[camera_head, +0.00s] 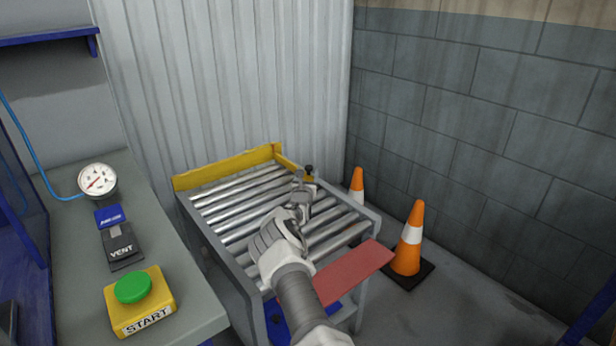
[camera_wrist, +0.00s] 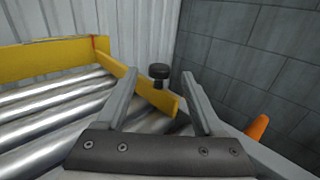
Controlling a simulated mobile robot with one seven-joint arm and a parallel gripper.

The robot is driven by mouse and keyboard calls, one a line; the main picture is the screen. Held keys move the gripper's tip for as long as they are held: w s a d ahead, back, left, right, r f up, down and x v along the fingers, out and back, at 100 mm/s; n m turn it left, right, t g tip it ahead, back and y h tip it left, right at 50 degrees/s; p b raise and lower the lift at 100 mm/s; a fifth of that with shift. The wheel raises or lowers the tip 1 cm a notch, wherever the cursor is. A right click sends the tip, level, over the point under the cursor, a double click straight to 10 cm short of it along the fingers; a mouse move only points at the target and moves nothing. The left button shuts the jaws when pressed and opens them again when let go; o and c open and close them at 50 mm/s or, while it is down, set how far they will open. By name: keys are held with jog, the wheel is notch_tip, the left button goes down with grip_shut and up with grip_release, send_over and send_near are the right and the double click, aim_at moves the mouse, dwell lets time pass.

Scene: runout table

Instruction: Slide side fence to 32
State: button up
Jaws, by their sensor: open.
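The roller table (camera_head: 250,284) has a yellow end stop (camera_head: 225,171) along its back. The yellow side fence (camera_head: 288,163) runs from the back corner along the right side, partly hidden by my gripper. In the wrist view the fence (camera_wrist: 150,92) passes between the fingers and ends near the right finger. A black knob (camera_head: 309,169) stands at the fence; in the wrist view the knob (camera_wrist: 159,72) appears between the fingertips, beyond them. My gripper (camera_head: 304,178) is open and empty over the table's far right side. I cannot read any scale or number.
Two orange cones stand right of the table, a near one (camera_head: 411,240) and a far one (camera_head: 357,186). A red board (camera_head: 350,272) juts from the front. A bench (camera_head: 190,302) with a START button box (camera_head: 142,305) is at left. Walls close the back and right.

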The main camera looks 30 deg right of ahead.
jog(key=shift+b+x, duration=0.7)
jog(key=shift+x, duration=0.25)
grip_shut()
dwell(1.0)
